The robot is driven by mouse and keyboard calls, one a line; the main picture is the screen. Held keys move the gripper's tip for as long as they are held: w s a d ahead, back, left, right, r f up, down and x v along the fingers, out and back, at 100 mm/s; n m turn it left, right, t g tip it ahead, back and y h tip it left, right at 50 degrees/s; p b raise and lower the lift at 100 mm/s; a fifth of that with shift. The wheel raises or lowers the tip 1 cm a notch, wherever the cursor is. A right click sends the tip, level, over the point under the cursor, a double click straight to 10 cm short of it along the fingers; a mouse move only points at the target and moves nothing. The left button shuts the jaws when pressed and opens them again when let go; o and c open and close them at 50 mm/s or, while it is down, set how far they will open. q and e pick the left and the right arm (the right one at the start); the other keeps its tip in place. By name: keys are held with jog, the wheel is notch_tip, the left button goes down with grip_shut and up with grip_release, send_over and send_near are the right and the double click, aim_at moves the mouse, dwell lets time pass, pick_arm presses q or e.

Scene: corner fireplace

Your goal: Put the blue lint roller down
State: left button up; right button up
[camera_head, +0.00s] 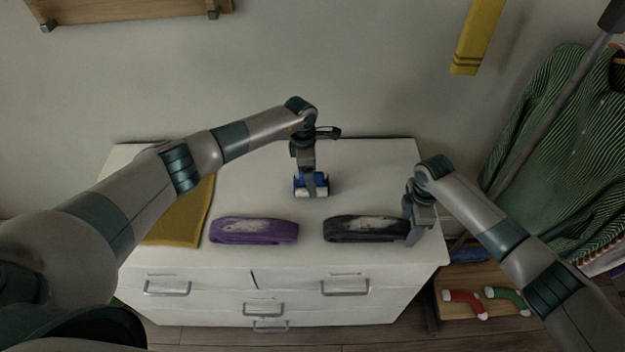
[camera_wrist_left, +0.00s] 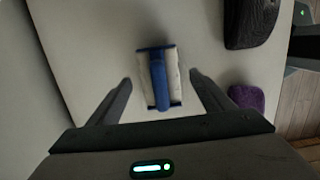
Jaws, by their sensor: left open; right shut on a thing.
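The blue lint roller (camera_head: 299,184) with its pale roll rests on the white dresser top (camera_head: 375,175), towards the back middle. In the left wrist view the lint roller (camera_wrist_left: 158,78) shows between the tips of my open left gripper (camera_wrist_left: 160,82), clear of both fingers. My left gripper (camera_head: 314,188) hangs over the roller from above in the head view and partly hides it. My right gripper (camera_head: 414,232) is shut on the right end of a black rounded item (camera_head: 362,228) at the dresser's front right.
A similar purple item (camera_head: 254,230) lies at the front middle. A mustard cloth (camera_head: 186,218) lies at the left, partly under my left arm. A green striped garment (camera_head: 560,140) hangs at the right. A low wooden shelf (camera_head: 455,283) stands beside the dresser. The back right top is clear.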

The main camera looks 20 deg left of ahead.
pick_arm(q)
jog(key=r, duration=0.6)
jog(key=a+r, duration=0.1)
jog(key=r, duration=0.2)
jog(key=shift+s+r, duration=0.1)
jog(key=shift+s, duration=0.05)
jog(key=shift+o, duration=0.5)
jog(key=shift+d+f, duration=0.15)
jog(key=shift+f, duration=0.5)
jog(key=shift+d+f, duration=0.15)
jog(key=shift+f, duration=1.3)
jog(key=shift+d+f, duration=0.15)
jog(key=shift+f, duration=1.25)
jog(key=shift+w+d+f, duration=0.1)
jog(key=shift+f, duration=1.2)
jog(key=shift+w+d+f, duration=0.1)
jog(key=shift+f, duration=1.2)
